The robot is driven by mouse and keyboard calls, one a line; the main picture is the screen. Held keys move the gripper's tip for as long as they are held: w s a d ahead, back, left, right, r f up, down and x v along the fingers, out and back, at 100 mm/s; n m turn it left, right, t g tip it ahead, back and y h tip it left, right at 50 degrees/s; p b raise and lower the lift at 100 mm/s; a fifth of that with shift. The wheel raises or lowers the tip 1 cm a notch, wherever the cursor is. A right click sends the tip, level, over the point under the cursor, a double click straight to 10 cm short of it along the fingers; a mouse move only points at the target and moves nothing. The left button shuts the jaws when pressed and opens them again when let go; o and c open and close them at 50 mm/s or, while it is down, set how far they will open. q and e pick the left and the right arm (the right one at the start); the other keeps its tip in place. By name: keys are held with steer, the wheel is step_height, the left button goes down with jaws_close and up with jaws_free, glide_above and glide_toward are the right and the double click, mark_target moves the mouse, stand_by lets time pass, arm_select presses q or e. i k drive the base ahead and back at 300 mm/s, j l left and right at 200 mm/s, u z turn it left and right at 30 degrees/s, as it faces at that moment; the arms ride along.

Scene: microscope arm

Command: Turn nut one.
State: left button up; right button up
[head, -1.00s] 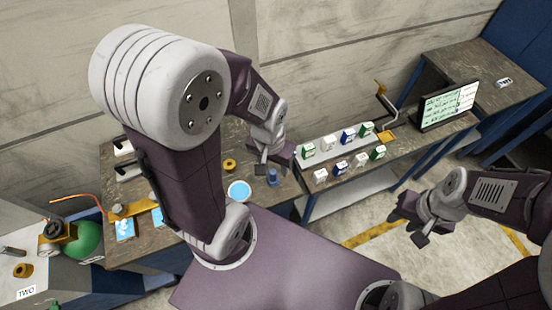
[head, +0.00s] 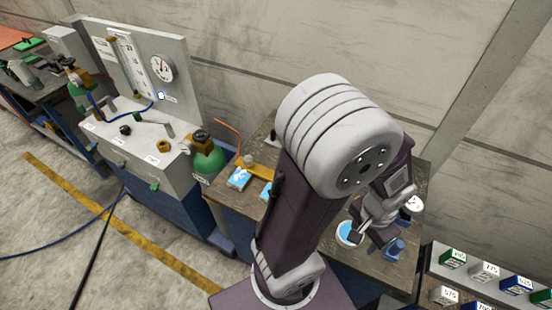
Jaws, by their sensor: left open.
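A grey bench unit (head: 150,178) with a white back panel stands at the left. A gold nut (head: 164,146) sits on its top, and a dark round knob or nut (head: 126,130) lies to its left. Small white labels are on the front edge, too small to read, so I cannot tell which nut is one. My left gripper (head: 370,238) is open over the brown table, far right of the unit, beside a round blue dish (head: 347,232). No nut is between its fingers. My right gripper is out of view.
A green cylinder (head: 209,162) with a brass fitting stands right of the unit, and another green cylinder (head: 78,90) stands at its left end. A round gauge (head: 162,68) is on the panel. Labelled boxes (head: 484,272) sit at lower right. Floor at left is open, with hoses.

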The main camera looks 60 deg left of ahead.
mark_target(248, 160)
steer(key=u, duration=2.2)
